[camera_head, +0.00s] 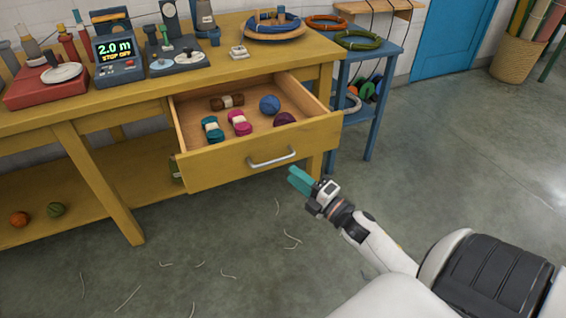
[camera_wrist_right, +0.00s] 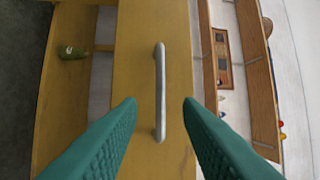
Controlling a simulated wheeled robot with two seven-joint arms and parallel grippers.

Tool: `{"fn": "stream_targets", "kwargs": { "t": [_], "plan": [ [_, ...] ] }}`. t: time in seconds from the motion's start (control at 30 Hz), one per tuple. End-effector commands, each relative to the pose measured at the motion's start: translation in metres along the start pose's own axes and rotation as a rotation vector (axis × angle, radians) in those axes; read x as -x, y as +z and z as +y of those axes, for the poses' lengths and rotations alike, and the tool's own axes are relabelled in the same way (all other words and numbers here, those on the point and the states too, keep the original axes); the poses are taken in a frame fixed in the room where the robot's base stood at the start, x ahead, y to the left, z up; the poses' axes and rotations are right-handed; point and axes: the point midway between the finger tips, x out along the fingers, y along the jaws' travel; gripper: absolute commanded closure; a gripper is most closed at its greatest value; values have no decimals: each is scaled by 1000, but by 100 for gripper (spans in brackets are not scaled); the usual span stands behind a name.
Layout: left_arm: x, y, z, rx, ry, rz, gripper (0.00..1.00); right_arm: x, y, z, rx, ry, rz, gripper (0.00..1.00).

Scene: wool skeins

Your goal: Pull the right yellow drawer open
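The yellow drawer (camera_head: 228,160) is pulled out from the yellow table in the head view. It holds several skeins and balls of wool. Its grey bar handle (camera_head: 271,157) is on the front panel; it also shows upright in the right wrist view (camera_wrist_right: 160,92). My right gripper (camera_head: 297,178) has teal fingers and is just in front of the drawer, below and right of the handle. In the right wrist view its two fingers (camera_wrist_right: 160,103) are spread apart, with the handle beyond and between them, not gripped. My left gripper is not in view.
The yellow table (camera_head: 180,85) carries a length meter (camera_head: 118,58) and other tools. A blue shelf stand (camera_head: 378,110) with coiled hoses stands close to the drawer's right. The grey floor (camera_head: 440,160) in front is clear apart from yarn scraps.

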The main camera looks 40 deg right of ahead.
Motion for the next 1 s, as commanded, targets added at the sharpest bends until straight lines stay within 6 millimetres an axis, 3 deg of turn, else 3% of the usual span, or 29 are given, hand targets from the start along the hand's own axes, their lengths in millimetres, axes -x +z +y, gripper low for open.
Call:
{"fn": "stream_targets", "kwargs": {
  "t": [0.1,0.3,1.0],
  "plan": [
    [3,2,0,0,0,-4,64,22,0,0,-1,3,2,68],
    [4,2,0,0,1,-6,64,40,0,0,0,0,0,68],
    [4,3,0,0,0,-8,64,41,1,1,-22,11,18,68]
  ]
}}
